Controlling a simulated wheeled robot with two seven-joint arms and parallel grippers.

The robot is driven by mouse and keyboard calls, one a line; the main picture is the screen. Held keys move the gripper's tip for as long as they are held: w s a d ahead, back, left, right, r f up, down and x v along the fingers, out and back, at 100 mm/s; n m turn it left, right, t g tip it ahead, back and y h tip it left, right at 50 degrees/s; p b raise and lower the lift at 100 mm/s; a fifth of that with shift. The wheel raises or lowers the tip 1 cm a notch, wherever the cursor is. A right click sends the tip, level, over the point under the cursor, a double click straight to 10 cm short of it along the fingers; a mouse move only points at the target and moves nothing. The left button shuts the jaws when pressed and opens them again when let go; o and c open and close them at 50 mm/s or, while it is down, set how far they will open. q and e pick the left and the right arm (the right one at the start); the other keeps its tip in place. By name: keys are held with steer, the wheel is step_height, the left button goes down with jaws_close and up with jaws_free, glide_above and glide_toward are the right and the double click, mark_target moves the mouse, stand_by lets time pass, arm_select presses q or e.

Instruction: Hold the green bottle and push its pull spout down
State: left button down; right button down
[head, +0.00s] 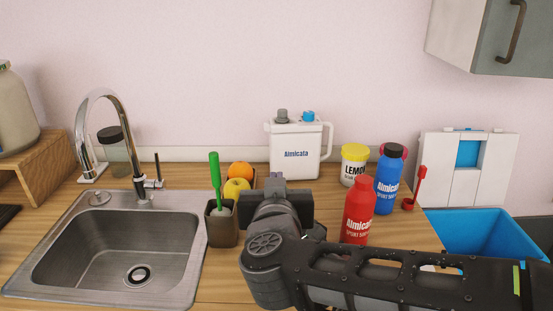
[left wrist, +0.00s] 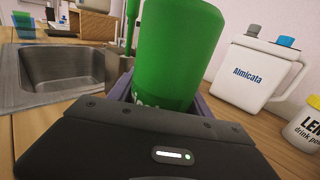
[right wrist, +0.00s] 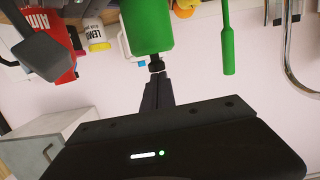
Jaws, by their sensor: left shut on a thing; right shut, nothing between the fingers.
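The green bottle (left wrist: 175,45) stands between the fingers of my left gripper (left wrist: 163,98), which is shut on its body. In the head view my right gripper and arm show in the middle, and the bottle and left gripper are not visible.
A red bottle (head: 358,208), blue bottle (head: 388,185), yellow-lidded lemon tub (head: 354,163) and white jug (head: 296,151) stand on the counter. A green brush (head: 215,170) stands in a holder (head: 222,225) by the sink (head: 60,250). A blue bin (head: 485,232) is at right.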

step_height(320, 180, up, 10)
stand_by(0.4)
arm_select(q)
steer(key=shift+c, duration=1.9)
jaws_free()
steer(key=v, duration=1.2)
